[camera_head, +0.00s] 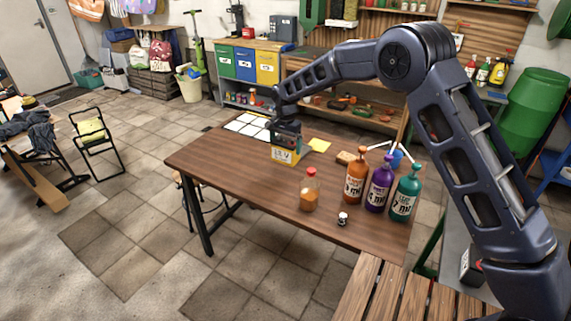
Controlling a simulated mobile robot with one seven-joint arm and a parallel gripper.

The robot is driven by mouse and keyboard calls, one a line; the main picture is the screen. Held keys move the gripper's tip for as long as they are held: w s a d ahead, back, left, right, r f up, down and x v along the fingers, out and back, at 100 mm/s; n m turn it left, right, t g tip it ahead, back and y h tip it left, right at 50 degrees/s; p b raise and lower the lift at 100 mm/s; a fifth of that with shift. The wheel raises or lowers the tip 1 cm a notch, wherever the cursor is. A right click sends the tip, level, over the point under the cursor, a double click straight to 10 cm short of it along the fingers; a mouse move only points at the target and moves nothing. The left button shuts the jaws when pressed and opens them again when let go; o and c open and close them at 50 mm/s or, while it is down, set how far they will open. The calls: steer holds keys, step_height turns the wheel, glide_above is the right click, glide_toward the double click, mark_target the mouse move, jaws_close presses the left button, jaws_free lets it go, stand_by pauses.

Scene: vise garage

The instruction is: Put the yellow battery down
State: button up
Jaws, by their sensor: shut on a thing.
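The yellow battery (285,155) is a small yellow block with a white label marked 12 V and a dark top. It is at the far side of the brown wooden table (222,166), left of the bottles. My gripper (287,131) is above it and shut on its top. The battery looks upright. I cannot tell whether its underside touches the table. The fingertips are too small and dark to make out clearly.
White tiles (248,125) and a yellow note (319,145) lie near the battery. An orange jar (310,190), an orange bottle (355,180), a purple bottle (379,186) and a green bottle (405,194) stand to the right. The table's left front is clear.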

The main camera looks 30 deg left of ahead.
mark_target(286, 142)
steer(key=shift+f, duration=4.45)
steer(key=shift+f, duration=0.2)
steer(key=o, duration=1.4)
step_height(286, 142, up, 12)
steer(key=shift+r, duration=0.15)
